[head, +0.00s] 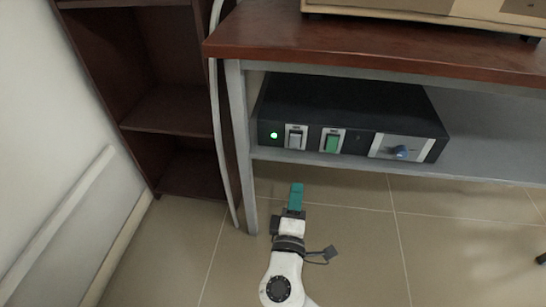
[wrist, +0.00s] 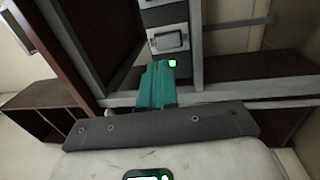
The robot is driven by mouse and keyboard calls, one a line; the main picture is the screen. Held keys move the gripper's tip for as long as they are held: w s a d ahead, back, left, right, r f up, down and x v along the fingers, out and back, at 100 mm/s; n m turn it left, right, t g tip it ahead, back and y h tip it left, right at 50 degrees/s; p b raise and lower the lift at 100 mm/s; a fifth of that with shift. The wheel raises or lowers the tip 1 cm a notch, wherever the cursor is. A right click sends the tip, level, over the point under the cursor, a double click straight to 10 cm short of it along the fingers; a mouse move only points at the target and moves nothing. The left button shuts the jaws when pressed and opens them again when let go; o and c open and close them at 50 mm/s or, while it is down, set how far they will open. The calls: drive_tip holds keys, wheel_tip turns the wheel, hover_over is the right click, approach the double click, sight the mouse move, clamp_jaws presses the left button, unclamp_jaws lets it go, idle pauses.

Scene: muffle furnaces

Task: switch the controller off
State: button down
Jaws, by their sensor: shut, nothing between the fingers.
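The controller (head: 345,112) is a long black box on the grey shelf under the table. Its front has a lit green lamp (head: 274,135) at the left, a grey rocker switch (head: 296,137), a green switch (head: 333,141) and a blue knob (head: 400,152) on a pale plate. My gripper (head: 297,187), with teal fingers, is shut and empty, below and in front of the controller's left end. In the wrist view the shut fingers (wrist: 157,68) point towards the controller; the lit lamp (wrist: 172,63) shows beside their tips and the grey switch (wrist: 168,40) beyond them.
The red-brown tabletop (head: 400,45) overhangs the controller. A grey table leg (head: 241,150) and a pale cable (head: 222,140) stand left of it. A dark bookcase (head: 165,110) is further left.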

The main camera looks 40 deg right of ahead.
sight(296, 139)
drive_tip(key=shift+w+a+f+n, duration=0.15)
drive_tip(key=shift+w+a+n, duration=0.25)
drive_tip(key=shift+w+a, duration=0.2)
drive_tip(key=b+x, duration=0.2)
drive_tip(key=x, duration=1.1)
drive_tip(key=shift+w+d+b, duration=0.15)
drive_tip(key=shift+b, duration=0.2)
drive_tip(key=shift+w+d+r, duration=0.2)
drive_tip(key=shift+r, duration=0.05)
